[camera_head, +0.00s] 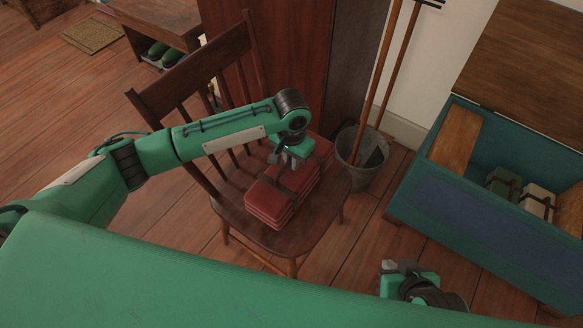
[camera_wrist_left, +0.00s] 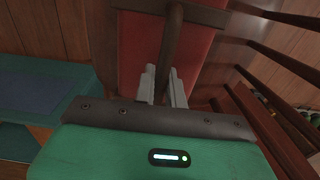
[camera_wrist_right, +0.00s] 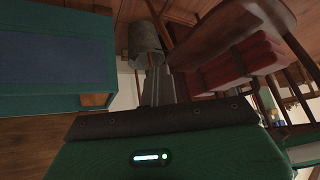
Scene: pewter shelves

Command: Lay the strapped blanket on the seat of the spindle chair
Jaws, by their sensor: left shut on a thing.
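The strapped blanket (camera_head: 278,196) is a folded red bundle with dark straps. It rests on the seat (camera_head: 323,207) of the brown spindle chair, in the middle of the head view. My left gripper (camera_head: 289,160) is above the bundle and shut on its dark strap handle. The left wrist view shows the handle (camera_wrist_left: 172,42) between the fingers (camera_wrist_left: 164,86), with the red blanket (camera_wrist_left: 135,50) behind. My right gripper (camera_head: 398,267) is empty, low in front of the chair; its fingers (camera_wrist_right: 159,86) look closed together.
A grey bucket (camera_head: 362,160) holding long-handled tools stands right of the chair. An open teal chest (camera_head: 470,220) with bundles inside is at the right. A tall dark red cabinet (camera_head: 290,60) is behind the chair, and a bench (camera_head: 158,22) with green shoes at back left.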

